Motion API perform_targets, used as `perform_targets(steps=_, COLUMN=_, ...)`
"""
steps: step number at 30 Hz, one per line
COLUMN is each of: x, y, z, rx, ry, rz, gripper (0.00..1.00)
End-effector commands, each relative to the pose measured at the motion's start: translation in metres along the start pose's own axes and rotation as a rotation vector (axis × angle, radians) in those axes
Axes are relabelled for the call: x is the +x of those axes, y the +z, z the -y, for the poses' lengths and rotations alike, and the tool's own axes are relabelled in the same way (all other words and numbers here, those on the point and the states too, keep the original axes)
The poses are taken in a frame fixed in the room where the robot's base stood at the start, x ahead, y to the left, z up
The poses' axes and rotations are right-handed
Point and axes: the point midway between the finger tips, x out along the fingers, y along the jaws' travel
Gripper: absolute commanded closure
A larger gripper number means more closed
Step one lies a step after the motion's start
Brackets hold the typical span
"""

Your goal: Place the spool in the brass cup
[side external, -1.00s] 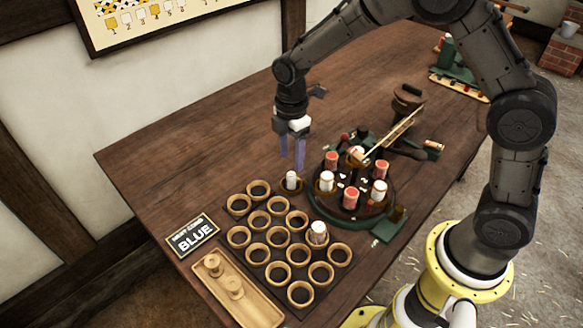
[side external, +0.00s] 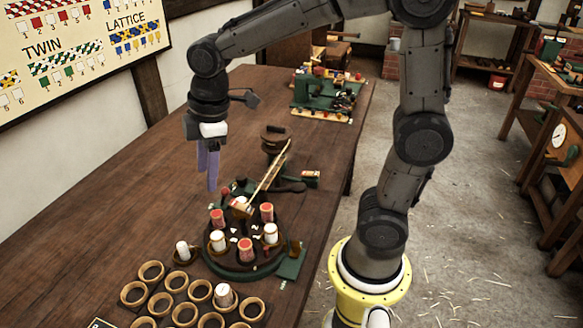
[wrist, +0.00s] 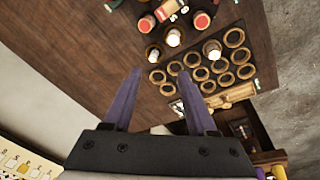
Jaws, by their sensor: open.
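A white spool (side external: 183,249) stands upright in a small brass-coloured cup (side external: 184,260) at the left of the dark round carousel; it also shows in the wrist view (wrist: 153,52). Another white-topped spool (side external: 223,294) stands in one of the wooden rings, also seen in the wrist view (wrist: 212,48). Several red and white spools, such as a red one (side external: 246,250), stand on the carousel. My gripper (side external: 212,188) is open and empty, its purple fingers pointing down above the table behind the cup; the fingers show apart in the wrist view (wrist: 158,74).
Wooden rings (side external: 150,271) fill the near table. A wooden arm (side external: 268,180) slopes above the carousel (side external: 232,272). A green machine (side external: 322,92) stands at the far end. The table left of the carousel (side external: 110,200) is clear.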

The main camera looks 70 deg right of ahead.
Motion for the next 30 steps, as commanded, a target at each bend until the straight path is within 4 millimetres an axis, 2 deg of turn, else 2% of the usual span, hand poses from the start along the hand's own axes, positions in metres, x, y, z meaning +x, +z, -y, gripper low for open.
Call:
perform_targets(steps=1, x=-0.017, y=0.017, z=0.011, rx=0.093, ry=0.030, rz=-0.029, gripper=0.42)
perform_targets(steps=3, x=-0.033, y=0.038, z=0.026, rx=0.232, ry=0.061, rz=-0.067, gripper=0.42)
perform_targets(steps=6, x=-0.049, y=0.068, z=0.050, rx=0.424, ry=0.098, rz=-0.125, gripper=0.42)
perform_targets(steps=12, x=-0.056, y=0.111, z=0.087, rx=0.723, ry=0.137, rz=-0.228, gripper=0.42)
perform_targets(steps=18, x=-0.053, y=0.127, z=0.102, rx=0.845, ry=0.145, rz=-0.270, gripper=0.42)
perform_targets(steps=30, x=-0.053, y=0.127, z=0.102, rx=0.852, ry=0.144, rz=-0.271, gripper=0.42)
